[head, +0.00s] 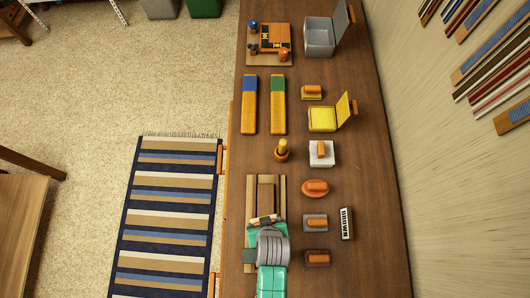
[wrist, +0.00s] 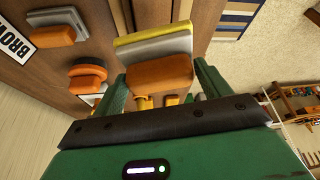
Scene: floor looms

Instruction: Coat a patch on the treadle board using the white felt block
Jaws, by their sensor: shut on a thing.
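My gripper (wrist: 160,82) is shut on a felt block (wrist: 155,45) with an orange handle, a pale grey-white body and a yellow layer along its far face. The handle sits between the green fingers. In the head view my gripper (head: 265,228) is over the near part of the treadle board (head: 281,196), a tan board with a brown strip down its middle. I cannot tell whether the block touches the board. No yellow patch shows on the visible part of the board.
An open yellow box (head: 322,120) and a grey box (head: 319,37) stand farther along. A white block with an orange handle (head: 321,156), an orange oval (head: 315,188), a grey block (head: 316,223) and a brown block (head: 317,258) line the board's right. A BROWN card (head: 346,223) lies beyond.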

